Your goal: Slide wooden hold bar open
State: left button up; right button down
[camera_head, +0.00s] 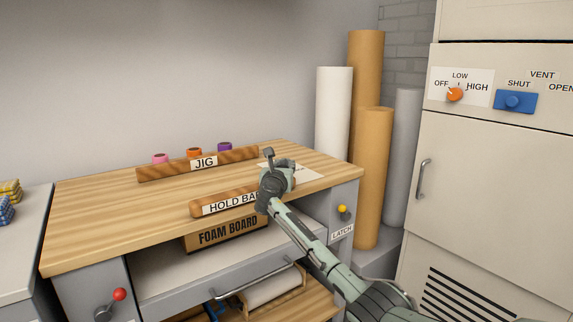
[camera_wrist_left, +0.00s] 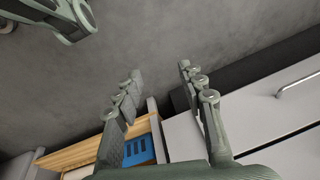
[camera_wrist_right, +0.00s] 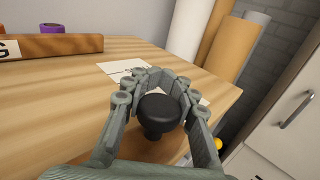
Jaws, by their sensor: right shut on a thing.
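The wooden hold bar (camera_head: 203,208), labelled HOLD BAR, lies along the front edge of the wooden workbench top (camera_head: 110,218). Its right end is hidden behind my right gripper (camera_head: 277,176). In the right wrist view, my right gripper (camera_wrist_right: 155,80) is shut on a round black knob (camera_wrist_right: 160,108), with its fingers on both sides of it. The wood under the knob is mostly hidden by the fingers. My left gripper (camera_wrist_left: 160,76) is open and empty over the grey floor in the left wrist view, away from the bar.
A jig bar (camera_head: 160,171) with pink, orange and purple rolls behind it lies at the back of the bench. A paper sheet (camera_wrist_right: 122,69) lies beyond the knob. A yellow latch knob (camera_head: 343,209) sits on the bench's right front. Tall rolls (camera_head: 333,115) and a cabinet (camera_head: 490,185) stand at right.

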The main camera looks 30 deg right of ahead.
jog(key=shift+s, duration=0.15)
jog(key=shift+s+f, duration=0.1)
jog(key=shift+f, duration=0.1)
jog(key=shift+f, duration=0.15)
jog(key=c, duration=1.7)
grip_release()
jog(key=o, duration=0.5)
jog(key=shift+s+r, duration=0.25)
jog(key=shift+w, duration=0.1)
jog(key=v, duration=1.2)
